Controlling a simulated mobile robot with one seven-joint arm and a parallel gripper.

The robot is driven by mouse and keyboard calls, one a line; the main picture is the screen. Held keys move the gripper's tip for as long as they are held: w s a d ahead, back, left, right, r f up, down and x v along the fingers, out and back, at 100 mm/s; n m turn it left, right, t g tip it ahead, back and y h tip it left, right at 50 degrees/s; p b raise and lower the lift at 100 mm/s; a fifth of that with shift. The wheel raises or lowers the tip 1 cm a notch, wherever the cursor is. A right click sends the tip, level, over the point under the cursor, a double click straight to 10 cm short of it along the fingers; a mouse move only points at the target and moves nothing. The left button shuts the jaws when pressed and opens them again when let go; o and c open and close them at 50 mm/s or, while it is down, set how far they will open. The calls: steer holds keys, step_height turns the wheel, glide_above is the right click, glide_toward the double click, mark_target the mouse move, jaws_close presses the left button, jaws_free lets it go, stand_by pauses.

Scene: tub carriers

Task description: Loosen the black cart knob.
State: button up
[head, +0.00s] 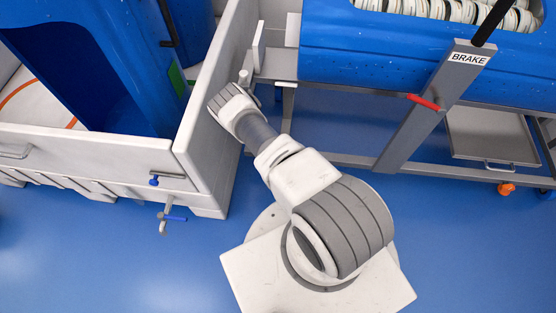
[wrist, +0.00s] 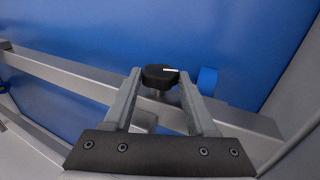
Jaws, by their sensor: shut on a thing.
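The black cart knob (wrist: 159,77) shows in the wrist view, with a white mark on its top. It sits by a grey frame rail of the cart. My gripper (wrist: 159,88) has its two fingers on either side of the knob and is shut on it. In the head view my arm reaches to the cart's left end, and the arm's wrist hides the knob and the fingers there. The blue tub cart (head: 394,60) stands at the upper right with a grey post labelled BRAKE.
A white-walled carrier (head: 205,95) with a blue tub (head: 110,60) stands close left of my arm. A red handle (head: 424,102) is on the brake post. A metal tray (head: 489,135) and an orange knob (head: 506,188) are at right. Blue floor in front is clear.

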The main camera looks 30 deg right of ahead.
steer(key=shift+w+a+f+g+h, duration=0.1)
steer(key=shift+w+a+g+h, duration=0.1)
steer(key=shift+g+h, duration=0.55)
steer(key=shift+s+h, duration=0.1)
steer(key=shift+h, duration=0.25)
steer(key=o, duration=1.4)
step_height(320, 180, up, 5)
steer(key=p, duration=0.3)
steer(key=shift+f, duration=0.1)
steer(key=s+d+r+p, duration=0.1)
steer(key=s+d+r, duration=0.1)
steer(key=s+d+r+p, duration=0.2)
steer(key=s+d, duration=0.1)
steer(key=s+d+r+p, duration=0.2)
steer(key=s+d, duration=0.1)
steer(key=shift+s+d+r, duration=0.1)
steer(key=shift+s, duration=0.05)
